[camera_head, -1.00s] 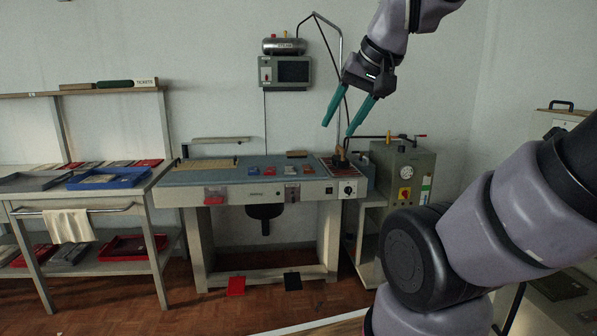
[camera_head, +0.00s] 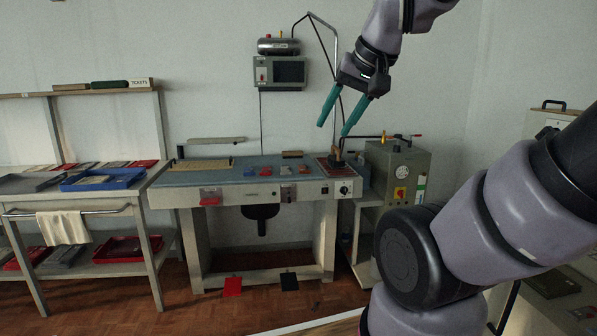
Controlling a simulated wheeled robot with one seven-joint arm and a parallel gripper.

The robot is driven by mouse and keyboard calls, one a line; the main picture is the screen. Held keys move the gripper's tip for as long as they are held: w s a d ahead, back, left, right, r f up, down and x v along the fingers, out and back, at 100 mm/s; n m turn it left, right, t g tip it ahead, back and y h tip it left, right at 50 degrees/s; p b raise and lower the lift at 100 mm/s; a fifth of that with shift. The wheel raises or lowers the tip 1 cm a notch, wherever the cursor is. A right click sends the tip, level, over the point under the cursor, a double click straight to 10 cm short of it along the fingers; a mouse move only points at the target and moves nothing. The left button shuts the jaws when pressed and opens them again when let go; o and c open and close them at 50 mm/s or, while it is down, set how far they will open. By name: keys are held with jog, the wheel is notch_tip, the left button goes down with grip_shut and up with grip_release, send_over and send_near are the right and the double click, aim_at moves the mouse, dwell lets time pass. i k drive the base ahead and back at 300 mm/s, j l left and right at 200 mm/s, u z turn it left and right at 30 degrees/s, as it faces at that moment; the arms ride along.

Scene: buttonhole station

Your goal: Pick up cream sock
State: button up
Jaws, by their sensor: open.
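My gripper (camera_head: 333,130) is open and empty, with its two teal fingers pointing down and left. It is in the air at the upper right of the picture, in front of the wall above the right end of the workstation (camera_head: 218,193). I cannot make out a cream sock for sure. A cream cloth (camera_head: 63,227) hangs over the rail of the left table, far left of my gripper. Several small flat coloured pieces lie on the workstation's blue-grey top, too small to identify.
The left table (camera_head: 75,201) carries a blue tray (camera_head: 103,180) and a grey tray; more trays are on its lower shelf. A grey-green machine (camera_head: 398,176) stands right of the workstation. Wooden floor shows in front.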

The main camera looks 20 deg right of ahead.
aim_at(285, 169)
jog(key=i+z, duration=0.1)
jog(key=z, duration=0.65)
jog(key=i+j+z, duration=0.45)
jog(key=j+z, duration=0.25)
jog(key=i+j+z, duration=0.15)
jog(key=j+z, duration=0.15)
jog(key=i+j, duration=0.1)
jog(key=j, duration=0.3)
jog(key=i+j, duration=0.15)
jog(key=j, duration=0.25)
jog(key=i+j+z, duration=0.1)
jog(key=j, duration=0.3)
jog(key=i+j, duration=0.15)
jog(key=j, duration=0.25)
jog(key=i+j+z, duration=0.1)
jog(key=j, duration=0.3)
